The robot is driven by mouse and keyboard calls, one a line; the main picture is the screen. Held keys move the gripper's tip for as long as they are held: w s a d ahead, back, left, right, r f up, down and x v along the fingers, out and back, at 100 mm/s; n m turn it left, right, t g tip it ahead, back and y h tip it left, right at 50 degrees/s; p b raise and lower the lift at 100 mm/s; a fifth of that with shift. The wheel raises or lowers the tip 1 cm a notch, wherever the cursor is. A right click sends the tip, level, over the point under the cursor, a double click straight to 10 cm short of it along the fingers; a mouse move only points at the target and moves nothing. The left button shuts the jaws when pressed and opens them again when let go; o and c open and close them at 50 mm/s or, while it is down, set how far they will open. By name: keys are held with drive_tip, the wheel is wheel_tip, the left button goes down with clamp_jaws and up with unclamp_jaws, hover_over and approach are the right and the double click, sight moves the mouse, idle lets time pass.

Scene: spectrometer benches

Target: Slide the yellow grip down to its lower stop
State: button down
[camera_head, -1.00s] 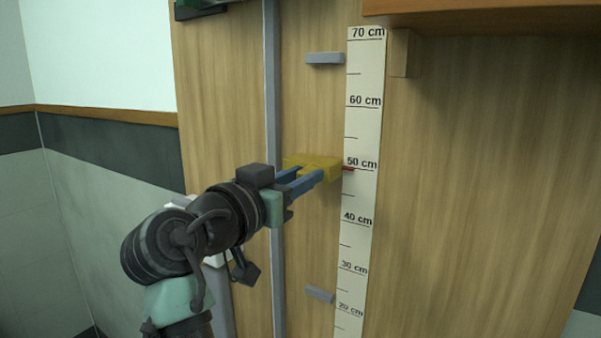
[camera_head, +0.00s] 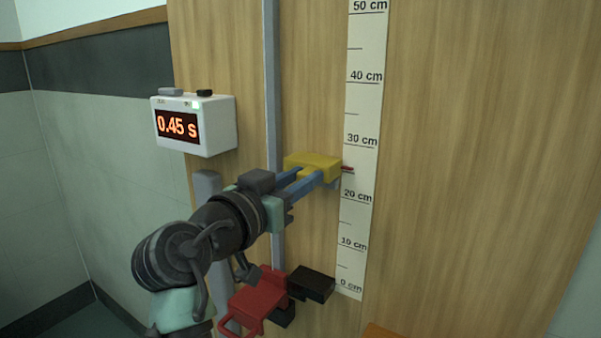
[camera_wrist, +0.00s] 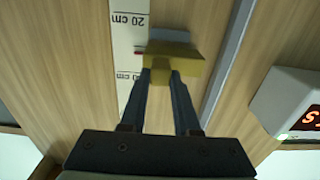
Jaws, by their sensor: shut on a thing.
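The yellow grip (camera_head: 312,163) sits beside the grey vertical rail on the wooden board. Its red pointer (camera_head: 347,169) lies between the 20 and 30 cm marks of the scale (camera_head: 351,215). My gripper (camera_head: 308,178) is shut on the yellow grip from the front. The wrist view also shows the grip (camera_wrist: 172,55) between my fingertips (camera_wrist: 162,75).
The grey rail (camera_head: 271,90) runs vertically left of the grip. A white timer (camera_head: 215,125) reading 0.45 s is at the left; it also shows in the wrist view (camera_wrist: 290,98). A red part (camera_head: 257,298) and a black block (camera_head: 311,284) are low down. The board right of the scale is clear.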

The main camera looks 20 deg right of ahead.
drive_tip(key=shift+f, duration=0.85)
drive_tip(key=c, duration=0.6)
unclamp_jaws()
drive_tip(key=shift+c, duration=0.2)
drive_tip(key=shift+b, duration=0.3)
drive_tip(key=b+v, duration=0.2)
drive_tip(key=v, duration=1.1)
drive_tip(key=shift+d, duration=0.1)
